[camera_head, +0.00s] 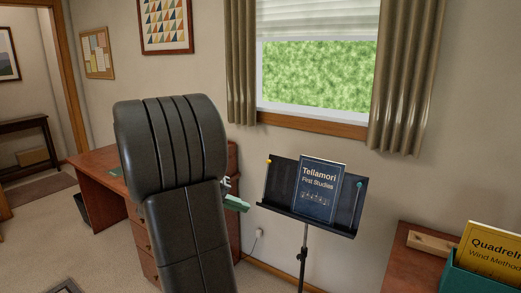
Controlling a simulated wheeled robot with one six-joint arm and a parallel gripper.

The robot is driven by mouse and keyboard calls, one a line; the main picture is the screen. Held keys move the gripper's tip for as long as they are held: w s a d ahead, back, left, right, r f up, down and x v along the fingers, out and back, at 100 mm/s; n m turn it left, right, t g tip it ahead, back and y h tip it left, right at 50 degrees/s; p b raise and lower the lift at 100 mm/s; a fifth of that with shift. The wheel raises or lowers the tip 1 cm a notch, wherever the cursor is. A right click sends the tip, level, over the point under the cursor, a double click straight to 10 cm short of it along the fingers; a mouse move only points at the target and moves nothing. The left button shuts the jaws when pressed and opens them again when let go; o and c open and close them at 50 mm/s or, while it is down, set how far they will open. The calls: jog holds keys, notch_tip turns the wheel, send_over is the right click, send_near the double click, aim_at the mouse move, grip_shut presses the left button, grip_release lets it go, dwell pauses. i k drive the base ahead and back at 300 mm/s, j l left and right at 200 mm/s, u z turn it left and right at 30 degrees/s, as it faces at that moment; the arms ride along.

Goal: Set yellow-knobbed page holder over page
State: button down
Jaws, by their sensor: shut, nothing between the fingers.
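A black music stand (284,208) stands right of centre below the window. A dark blue book (318,190), titled "Tellamori First Studies", rests upright on it. The yellow-knobbed page holder (267,168) is a thin upright arm at the left side of the stand's desk. It is left of the book and apart from it. A similar teal-knobbed holder (359,187) stands at the right side, near the book's right edge. My gripper (237,203) shows only as a small green and grey part past my black arm, left of the stand. It is shut and touches neither holder.
A reddish wooden desk (92,168) stands behind my arm at left. At lower right, a wooden top (408,267) carries a wooden block (430,243) and a teal box (480,281) with a yellow book (490,250). Curtains and a window are behind the stand.

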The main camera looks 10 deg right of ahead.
aim_at(268, 162)
jog(key=i+j, duration=0.1)
jog(key=i, duration=0.5)
jog(key=i+j+z, duration=0.15)
jog(key=i, duration=0.4)
jog(key=i+j, duration=0.15)
jog(key=i, duration=0.45)
jog(key=z, duration=0.05)
